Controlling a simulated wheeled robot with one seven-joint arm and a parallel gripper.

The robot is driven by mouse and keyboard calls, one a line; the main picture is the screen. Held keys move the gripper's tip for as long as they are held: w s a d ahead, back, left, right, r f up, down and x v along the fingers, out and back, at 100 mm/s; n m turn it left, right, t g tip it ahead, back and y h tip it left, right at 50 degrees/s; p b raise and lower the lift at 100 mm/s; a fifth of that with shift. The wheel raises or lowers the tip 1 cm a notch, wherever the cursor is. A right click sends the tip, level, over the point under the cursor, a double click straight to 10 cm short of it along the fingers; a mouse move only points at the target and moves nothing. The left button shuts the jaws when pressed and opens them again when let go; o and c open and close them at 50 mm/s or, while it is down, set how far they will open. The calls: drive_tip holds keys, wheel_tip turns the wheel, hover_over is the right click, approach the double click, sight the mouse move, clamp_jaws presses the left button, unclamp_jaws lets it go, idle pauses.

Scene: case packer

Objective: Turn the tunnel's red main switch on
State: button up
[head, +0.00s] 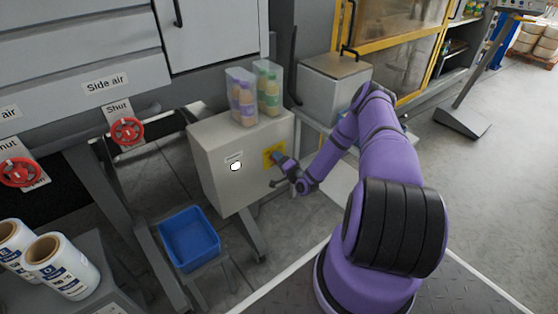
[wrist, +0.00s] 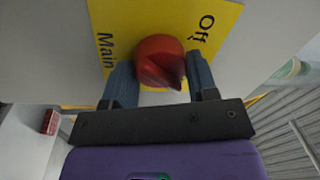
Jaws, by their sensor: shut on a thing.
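The red main switch (wrist: 160,62) is a rotary knob on a yellow plate (wrist: 131,21) marked "Main" and "Off" in the wrist view. My gripper (wrist: 160,78) has its two blue-grey fingers on either side of the knob, shut on it. The knob's pointed end shows between the fingers; part of the plate's lettering may be hidden behind them. In the head view, the yellow plate (head: 268,150) is on the front of a grey cabinet (head: 222,172), and my gripper (head: 282,162) reaches it from the right, covering the knob.
Bottles in clear packs (head: 241,97) stand on the cabinet top. A blue bin (head: 189,240) sits below on the left. Red valve wheels (head: 127,131) marked "Shut" are further left. A grey box (head: 333,86) stands behind my arm. The floor at right is mostly clear.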

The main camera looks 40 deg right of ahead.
drive_tip(key=shift+m, duration=0.9)
drive_tip(key=shift+f, duration=0.1)
drive_tip(key=o, duration=0.9)
drive_tip(key=shift+s, duration=0.1)
drive_tip(key=s, duration=1)
drive_tip(key=shift+s+f, duration=0.3)
drive_tip(key=shift+f, duration=0.1)
